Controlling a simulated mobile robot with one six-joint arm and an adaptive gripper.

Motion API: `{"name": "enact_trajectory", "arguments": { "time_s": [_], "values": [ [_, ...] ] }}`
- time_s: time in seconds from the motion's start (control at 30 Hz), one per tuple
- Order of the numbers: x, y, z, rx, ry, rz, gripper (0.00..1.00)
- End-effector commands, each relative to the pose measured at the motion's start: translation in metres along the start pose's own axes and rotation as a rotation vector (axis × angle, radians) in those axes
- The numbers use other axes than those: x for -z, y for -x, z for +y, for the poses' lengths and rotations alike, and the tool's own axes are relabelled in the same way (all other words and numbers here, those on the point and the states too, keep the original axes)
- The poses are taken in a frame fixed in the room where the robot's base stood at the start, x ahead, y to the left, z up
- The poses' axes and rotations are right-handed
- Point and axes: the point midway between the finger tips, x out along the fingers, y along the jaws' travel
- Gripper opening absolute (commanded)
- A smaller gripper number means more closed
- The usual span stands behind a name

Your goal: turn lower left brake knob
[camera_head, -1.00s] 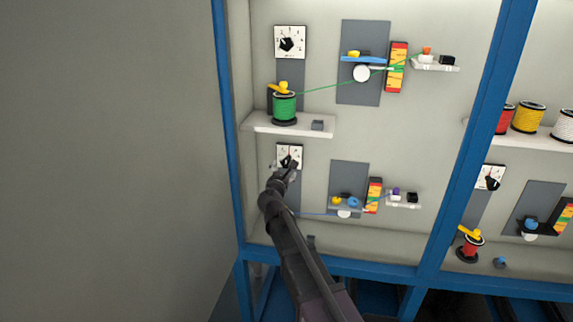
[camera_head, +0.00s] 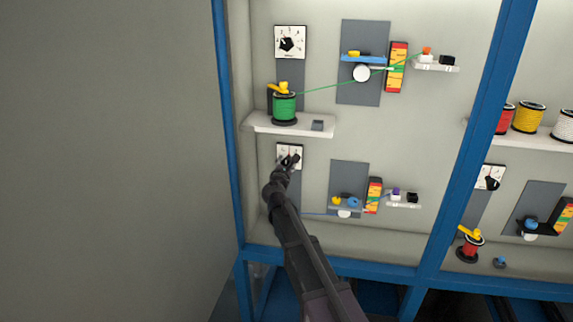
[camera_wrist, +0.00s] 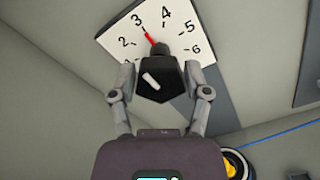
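The lower left brake knob (camera_wrist: 158,84) is black with a white mark on its face and sits in front of a white numbered dial (camera_wrist: 172,28). In the head view the dial (camera_head: 284,150) is partly covered by my gripper (camera_head: 290,160).
A shelf (camera_head: 257,122) with a green spool (camera_head: 284,107) is just above the lower dial. The upper left dial (camera_head: 291,42) is higher up. A grey plate (camera_head: 349,172) with small parts is to the right. A blue frame post (camera_head: 228,120) stands at the left.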

Motion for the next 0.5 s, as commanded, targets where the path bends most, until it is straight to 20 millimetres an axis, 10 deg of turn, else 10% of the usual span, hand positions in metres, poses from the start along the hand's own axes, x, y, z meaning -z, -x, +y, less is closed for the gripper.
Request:
{"name": "enact_trajectory", "arguments": {
  "time_s": [0.5],
  "values": [
    [-0.0001, -0.0011, 0.0005, -0.001, -0.059, -0.001, 0.14]
  ]
}}
